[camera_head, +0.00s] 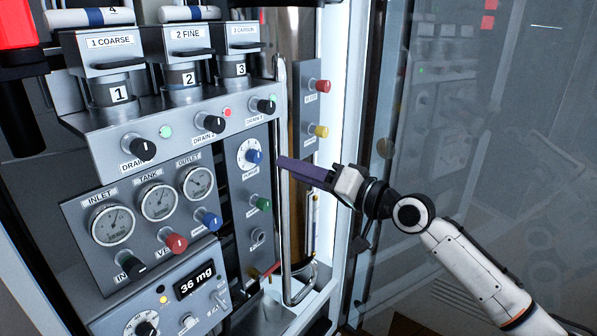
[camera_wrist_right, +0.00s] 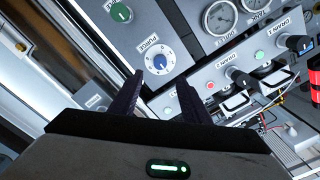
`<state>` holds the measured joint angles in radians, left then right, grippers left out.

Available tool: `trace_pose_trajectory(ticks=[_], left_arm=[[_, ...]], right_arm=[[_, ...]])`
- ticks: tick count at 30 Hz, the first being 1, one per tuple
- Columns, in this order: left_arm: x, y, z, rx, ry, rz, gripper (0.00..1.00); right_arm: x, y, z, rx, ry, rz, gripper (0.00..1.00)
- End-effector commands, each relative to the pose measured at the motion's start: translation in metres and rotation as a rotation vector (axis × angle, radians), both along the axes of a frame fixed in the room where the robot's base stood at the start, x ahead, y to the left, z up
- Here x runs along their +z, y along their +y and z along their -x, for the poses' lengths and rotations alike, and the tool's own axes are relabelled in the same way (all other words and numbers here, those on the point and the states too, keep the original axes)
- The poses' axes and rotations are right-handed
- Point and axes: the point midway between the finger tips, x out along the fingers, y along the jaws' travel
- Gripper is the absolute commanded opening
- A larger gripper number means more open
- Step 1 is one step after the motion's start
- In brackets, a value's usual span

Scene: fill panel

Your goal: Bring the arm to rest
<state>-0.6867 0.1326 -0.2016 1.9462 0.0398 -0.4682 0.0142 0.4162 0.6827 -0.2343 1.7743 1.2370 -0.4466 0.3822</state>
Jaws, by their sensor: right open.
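My right gripper (camera_head: 284,164) reaches in from the right in the head view, its dark purple fingers pointing left at the panel (camera_head: 228,215). The fingertips appear close to the blue purge knob (camera_head: 254,156); contact is not clear. In the right wrist view my right gripper (camera_wrist_right: 160,85) is open, with nothing between its two dark fingers. The purge knob (camera_wrist_right: 158,58) shows beyond the gap between them, on its white dial. My left gripper is in neither view.
A vertical metal pipe (camera_head: 281,210) and a tall cylinder (camera_head: 291,60) stand beside the panel. Drain knobs (camera_head: 142,149), gauges (camera_head: 159,202) and a 36 mg display (camera_head: 195,281) lie left. A glass pane (camera_head: 480,130) stands at right, behind my right arm.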

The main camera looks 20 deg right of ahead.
Motion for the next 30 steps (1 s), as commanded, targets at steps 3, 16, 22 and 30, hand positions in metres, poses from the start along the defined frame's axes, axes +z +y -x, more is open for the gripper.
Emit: trace_pose_trajectory(ticks=[3, 16, 22, 30], left_arm=[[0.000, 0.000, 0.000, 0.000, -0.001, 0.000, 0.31], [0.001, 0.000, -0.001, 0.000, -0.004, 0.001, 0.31], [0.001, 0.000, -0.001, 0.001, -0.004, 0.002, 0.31], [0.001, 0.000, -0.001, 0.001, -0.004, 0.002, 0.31]], right_arm=[[0.000, 0.000, 0.000, 0.000, 0.000, 0.000, 0.43], [-0.095, 0.021, 0.023, -0.014, 0.073, 0.116, 0.43], [-0.228, 0.048, 0.092, -0.026, 0.178, 0.330, 0.43], [-0.367, 0.071, 0.234, 0.000, 0.333, 0.648, 0.43]])
